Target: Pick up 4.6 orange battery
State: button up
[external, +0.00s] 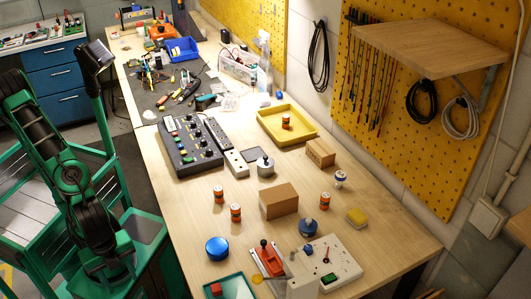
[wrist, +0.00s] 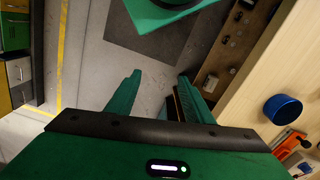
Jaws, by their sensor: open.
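One orange battery (external: 219,194) and a second orange battery (external: 236,212) stand near the bench's left side, left of a cardboard box. A third orange battery (external: 286,122) stands inside a yellow tray (external: 264,134). Their labels are too small to read, so I cannot tell which is 4.6. My gripper (wrist: 158,78) is open and empty in the wrist view, over the floor beside the bench. No battery shows clearly in the wrist view. In the external view my arm is at the left, off the bench.
Cardboard boxes (external: 279,201), a blue round lid (external: 217,248), a grey control panel (external: 190,146) and a blue-and-white cylinder (external: 340,179) stand on the bench. A red-handled clamp (external: 267,258) is at the front.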

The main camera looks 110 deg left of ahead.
notch_tip(320, 180, up, 13)
jog(key=w+a+f+m+y, duration=0.2)
jog(key=w+a+f, duration=0.3)
jog(key=w+a, duration=0.25)
jog(key=w+a+f+m+y, duration=0.15)
jog(key=w+a+f, duration=0.25)
jog(key=w+a, duration=0.4)
jog(key=s+a+r+m+g+y, duration=0.2)
jog(key=a+r+y, duration=0.25)
jog(key=a, duration=0.35)
jog(key=s+a+r+m+g+y, duration=0.25)
jog(key=a+r+y, duration=0.2)
jog(key=a, duration=0.45)
send_near(218, 193)
jog(key=shift+s+a+r+t, duration=0.15)
jog(key=shift+s+t, duration=0.1)
jog(key=shift+s, duration=0.15)
jog(key=shift+s+a+f+t, duration=0.1)
jog(key=shift+s+a+t, duration=0.1)
jog(key=shift+s, duration=0.15)
jog(key=shift+f, duration=0.25)
jog(key=x, duration=0.5)
jog(key=shift+a+f, duration=0.1)
jog(key=shift+a, duration=0.15)
jog(key=shift+w+x, duration=0.1)
jog(key=shift+x, duration=1.2)
jog(key=shift+w+x, duration=0.15)
jog(key=shift+x, duration=1.1)
jog(key=shift+a, duration=0.1)
grip_shut()
